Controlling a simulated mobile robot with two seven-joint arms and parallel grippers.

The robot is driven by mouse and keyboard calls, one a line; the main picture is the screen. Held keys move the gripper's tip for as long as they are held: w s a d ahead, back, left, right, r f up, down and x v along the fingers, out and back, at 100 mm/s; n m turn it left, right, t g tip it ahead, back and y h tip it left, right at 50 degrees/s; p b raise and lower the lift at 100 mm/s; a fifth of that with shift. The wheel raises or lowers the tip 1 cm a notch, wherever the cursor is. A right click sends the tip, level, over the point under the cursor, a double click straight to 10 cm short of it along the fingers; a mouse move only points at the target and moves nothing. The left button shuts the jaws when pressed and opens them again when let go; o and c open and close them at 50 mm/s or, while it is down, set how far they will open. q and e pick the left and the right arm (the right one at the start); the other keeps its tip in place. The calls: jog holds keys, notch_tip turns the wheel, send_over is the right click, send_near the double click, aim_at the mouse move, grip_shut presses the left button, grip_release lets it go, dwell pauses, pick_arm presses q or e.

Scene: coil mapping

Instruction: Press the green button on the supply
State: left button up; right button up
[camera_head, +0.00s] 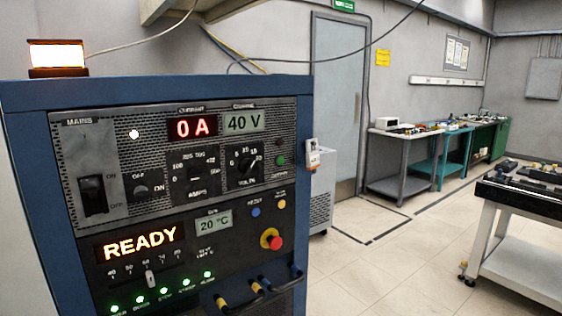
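The supply (150,88) is a blue cabinet with a dark front panel, filling the left half of the head view. Its displays read 0 A (191,128), 40 V (244,122), READY (140,243) and 20 °C (213,221). A small dark green button (281,160) sits at the upper panel's right edge, above a small label that seems to read output. A small dark round part (279,143) is just above it. Nothing covers the button. Neither of my grippers is in view, so their distance from the button cannot be told.
A red emergency knob (272,240) juts out lower on the panel, with several lit green lamps (163,293) and cables (245,291) below. A wheeled cart (520,265) stands at the right. The floor between is clear. Benches (400,165) line the back.

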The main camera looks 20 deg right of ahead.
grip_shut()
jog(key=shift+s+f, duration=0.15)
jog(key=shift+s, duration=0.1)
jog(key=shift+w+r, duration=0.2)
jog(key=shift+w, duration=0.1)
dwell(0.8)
